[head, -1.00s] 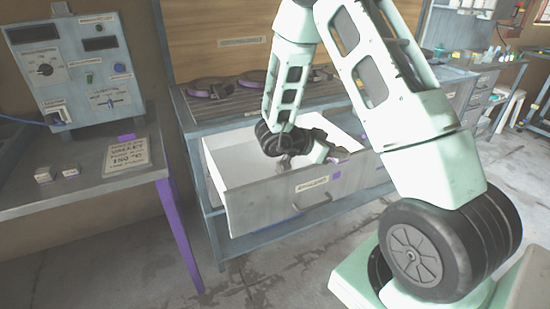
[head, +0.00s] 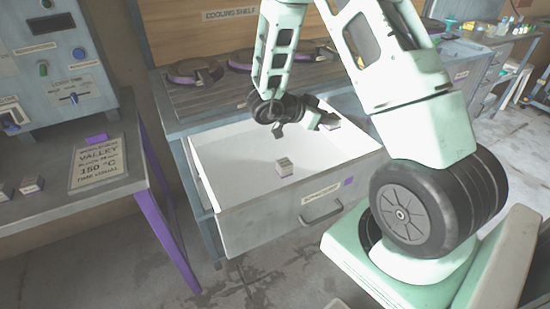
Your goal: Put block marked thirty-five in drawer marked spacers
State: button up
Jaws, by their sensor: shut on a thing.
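The drawer (head: 258,206) stands pulled out under the bench, white inside, with a grey front, a label and a bar handle. The label is too blurred to read. A small pale block (head: 285,168) sits inside near the front wall; its marking is too small to read. My gripper (head: 326,121) is over the right part of the drawer. It is shut on a small grey thing, mostly hidden by the wrist and jaws, with no marking readable. The gripper and the block in the drawer are apart.
Two small blocks (head: 32,184) lie on the left table beside a "Valley 150 °C" card (head: 99,163). A control box (head: 62,70) stands behind them. Dark round plates (head: 195,71) lie on the bench above the drawer, below a "cooling shelf" sign (head: 231,14).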

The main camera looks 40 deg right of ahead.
jog(key=f+b, duration=0.3)
jog(key=f, duration=0.5)
jog(key=f+b, duration=0.3)
jog(key=f, duration=0.5)
jog(key=shift+s+f, duration=0.2)
jog(key=shift+f, duration=0.2)
jog(key=shift+a+f, duration=0.1)
jog(key=o, duration=1.1)
jog(key=shift+b, duration=0.3)
jog(key=p+v, duration=0.1)
jog(key=v, duration=1.1)
